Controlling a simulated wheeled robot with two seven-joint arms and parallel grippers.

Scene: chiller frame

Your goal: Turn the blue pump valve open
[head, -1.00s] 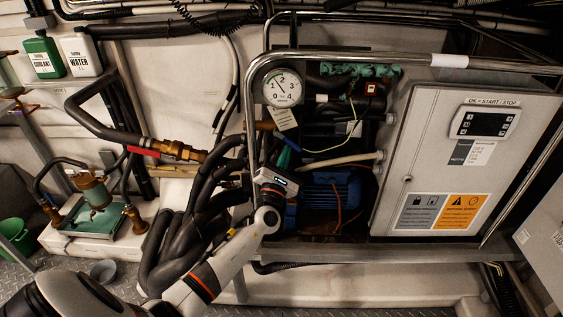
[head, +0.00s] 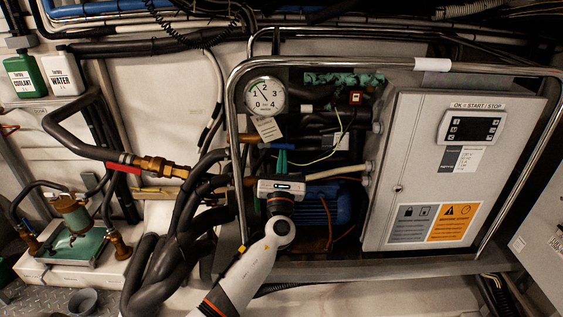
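The blue valve handle (head: 270,146) shows as a small, nearly level blue bar below the gauge, in front of the brass pipe in the open frame. My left gripper (head: 281,157) comes up from below, its body over the front of the blue pump motor. What look like its narrow green fingers reach up to the handle's right part. The view is too small to tell whether they grip it, touch it or stand just in front of it. The finger gap is not clear. The blue pump motor (head: 337,203) is partly hidden behind my gripper. My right gripper is not in view.
A pressure gauge (head: 265,95) with a hanging tag (head: 267,129) sits just above. The bright frame tube (head: 237,160) stands close left of my gripper. The control box (head: 455,165) closes the right side. Black hoses (head: 180,225) crowd the left; a green-yellow wire (head: 325,150) hangs nearby.

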